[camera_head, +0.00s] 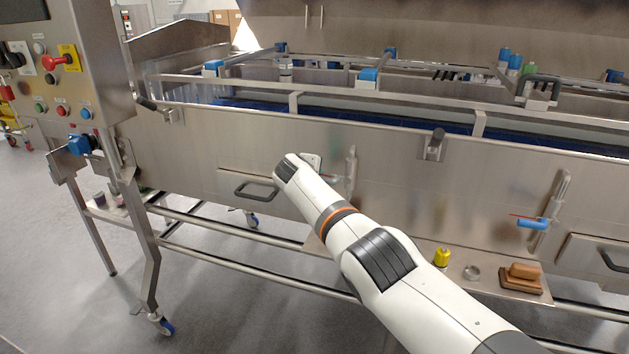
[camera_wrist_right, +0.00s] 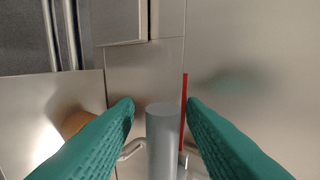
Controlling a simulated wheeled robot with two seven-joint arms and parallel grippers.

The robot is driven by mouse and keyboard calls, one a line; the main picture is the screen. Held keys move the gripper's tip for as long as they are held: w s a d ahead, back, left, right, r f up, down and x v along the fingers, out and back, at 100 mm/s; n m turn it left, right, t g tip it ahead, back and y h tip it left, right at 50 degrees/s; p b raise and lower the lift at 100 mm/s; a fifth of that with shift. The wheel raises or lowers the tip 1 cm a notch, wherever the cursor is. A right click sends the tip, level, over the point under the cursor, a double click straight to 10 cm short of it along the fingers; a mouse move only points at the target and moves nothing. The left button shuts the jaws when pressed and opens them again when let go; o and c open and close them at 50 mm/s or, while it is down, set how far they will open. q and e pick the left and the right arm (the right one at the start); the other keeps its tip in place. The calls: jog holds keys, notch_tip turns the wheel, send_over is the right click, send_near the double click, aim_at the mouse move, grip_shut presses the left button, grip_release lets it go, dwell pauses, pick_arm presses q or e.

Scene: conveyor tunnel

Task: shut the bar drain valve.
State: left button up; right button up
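In the head view, a drain valve with an upright metal pipe (camera_head: 350,170) and a thin red strip is on the steel conveyor side, just right of my right wrist. My wrist hides part of it. In the right wrist view, a grey cylinder (camera_wrist_right: 162,145) stands between my right gripper's (camera_wrist_right: 160,108) two green fingers. The fingers are apart, with a visible gap at the left; contact on the right is unclear. A narrow red strip (camera_wrist_right: 184,110) runs behind the cylinder. The head view hides my right fingertips. My left gripper is not in view.
Another valve with a blue handle (camera_head: 531,223) is farther right. A drawer handle (camera_head: 255,190) is left of my wrist. A lower shelf holds a yellow item (camera_head: 442,257), a round metal cup (camera_head: 471,272) and a brown-handled brush (camera_head: 522,275). A control panel (camera_head: 65,65) stands at left.

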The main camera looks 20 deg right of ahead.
jog(key=shift+s+a+r+p, duration=0.15)
jog(key=shift+r+p, duration=0.1)
jog(key=shift+p, duration=0.2)
jog(key=p+v, duration=0.2)
jog(key=v, duration=0.9)
jog(key=shift+s+a, duration=0.15)
jog(key=shift+s, duration=0.1)
jog(key=shift+f, duration=0.15)
